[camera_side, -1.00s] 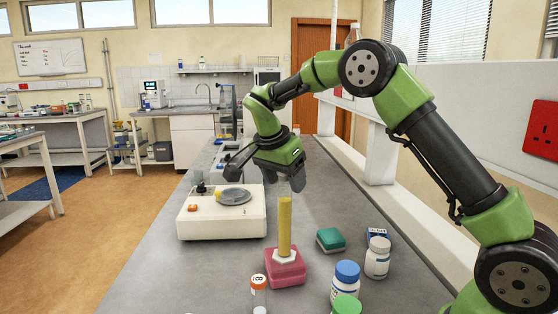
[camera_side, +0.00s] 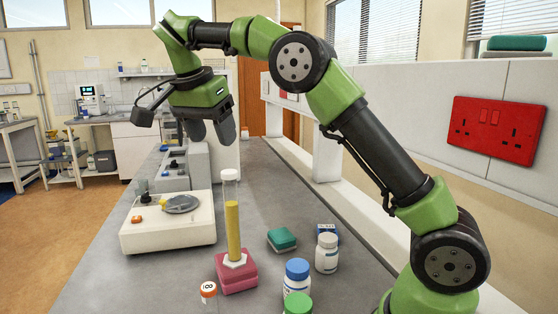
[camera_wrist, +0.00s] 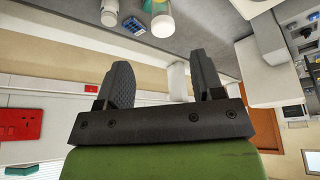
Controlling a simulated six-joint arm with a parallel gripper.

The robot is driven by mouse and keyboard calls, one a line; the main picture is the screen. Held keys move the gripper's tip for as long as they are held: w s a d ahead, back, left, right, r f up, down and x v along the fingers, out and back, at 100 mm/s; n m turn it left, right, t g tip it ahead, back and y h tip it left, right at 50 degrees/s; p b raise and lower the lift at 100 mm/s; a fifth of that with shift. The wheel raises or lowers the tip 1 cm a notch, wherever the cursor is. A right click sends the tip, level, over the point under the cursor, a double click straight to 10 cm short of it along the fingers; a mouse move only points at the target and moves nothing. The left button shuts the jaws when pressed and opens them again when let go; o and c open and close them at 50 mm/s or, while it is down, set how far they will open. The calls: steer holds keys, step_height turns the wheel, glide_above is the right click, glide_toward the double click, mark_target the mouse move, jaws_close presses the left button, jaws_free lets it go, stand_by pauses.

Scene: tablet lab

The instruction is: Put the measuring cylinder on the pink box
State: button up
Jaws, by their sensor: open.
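The measuring cylinder (camera_side: 233,225) is clear, filled partly with yellow, with a white foot and white top. It stands upright on the pink box (camera_side: 237,279), its foot on the box's top. My gripper (camera_side: 211,138) is open and empty, above and behind the cylinder in the side view, apart from it. Its two dark fingers also show spread in the wrist view (camera_wrist: 163,75), with nothing between them.
A white balance (camera_side: 167,235) stands left of the pink box.

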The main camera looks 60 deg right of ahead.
steer(key=s+a+r+n+t+y, duration=0.3)
steer(key=s+n, duration=0.6)
steer(key=s, duration=0.3)
steer(key=s+a+f+n+t+y, duration=0.3)
steer(key=s+f+n+t, duration=0.1)
steer(key=s, duration=0.7)
steer(key=shift+a+f, duration=0.4)
steer(key=shift+f, duration=0.35)
